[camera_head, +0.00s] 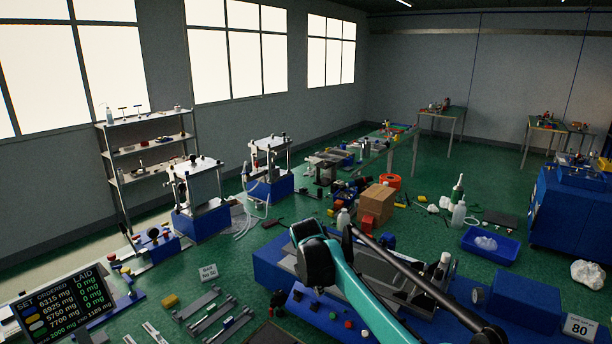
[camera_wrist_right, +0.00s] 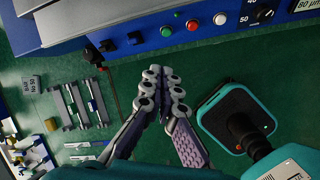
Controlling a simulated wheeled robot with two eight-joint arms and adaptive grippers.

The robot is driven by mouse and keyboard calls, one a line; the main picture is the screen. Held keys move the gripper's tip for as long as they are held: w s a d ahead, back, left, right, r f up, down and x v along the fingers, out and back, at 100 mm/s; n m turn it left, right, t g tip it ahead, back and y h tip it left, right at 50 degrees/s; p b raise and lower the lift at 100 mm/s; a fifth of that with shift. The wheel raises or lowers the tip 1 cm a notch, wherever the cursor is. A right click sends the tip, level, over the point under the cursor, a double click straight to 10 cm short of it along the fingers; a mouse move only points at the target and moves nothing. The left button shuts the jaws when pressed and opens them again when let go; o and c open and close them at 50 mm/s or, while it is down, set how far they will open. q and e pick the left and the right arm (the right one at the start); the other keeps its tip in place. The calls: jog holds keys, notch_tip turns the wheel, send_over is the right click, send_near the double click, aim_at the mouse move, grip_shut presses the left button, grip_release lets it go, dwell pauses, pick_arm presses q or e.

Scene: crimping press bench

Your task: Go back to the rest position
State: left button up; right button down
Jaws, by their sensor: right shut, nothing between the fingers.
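My right gripper (camera_wrist_right: 165,92) shows in the right wrist view. Its jointed fingers are together and nothing is between them. It is over the green surface, in front of the blue control panel (camera_wrist_right: 205,42) and apart from it. In the head view my right arm, with a teal link (camera_head: 352,290) and a black joint, crosses in front of the blue press bench (camera_head: 272,262). The fingers cannot be made out in the head view. My left gripper is in neither view.
Several slim tools (camera_head: 210,312) lie beside a "No 50" sign (camera_head: 208,271). A display board (camera_head: 65,308) stands at the lower left. Two small presses (camera_head: 197,200) stand further back.

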jog(key=s+d+r+m+t+y+b, duration=0.1)
jog(key=s+d+r+m, duration=0.1)
jog(key=s+d+m, duration=0.5)
jog(key=s+d+r+m+t+b, duration=0.1)
jog(key=s+d+m, duration=0.25)
jog(key=s, duration=0.65)
pick_arm(q)
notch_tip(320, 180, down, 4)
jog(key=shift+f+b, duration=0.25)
jog(key=shift+b, duration=0.85)
pick_arm(e)
jog(key=s+d+f+m, duration=0.2)
jog(key=s+f+m, duration=0.2)
jog(key=s+m, duration=0.2)
jog(key=s+d+f+m+t, duration=0.1)
jog(key=s+f+m, duration=0.4)
jog(key=s, duration=0.6)
jog(key=shift+d+f+m+t+y, duration=0.3)
jog(key=shift+d+m, duration=0.15)
jog(key=shift+m, duration=0.6)
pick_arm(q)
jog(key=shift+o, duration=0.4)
pick_arm(e)
jog(key=shift+s, duration=0.1)
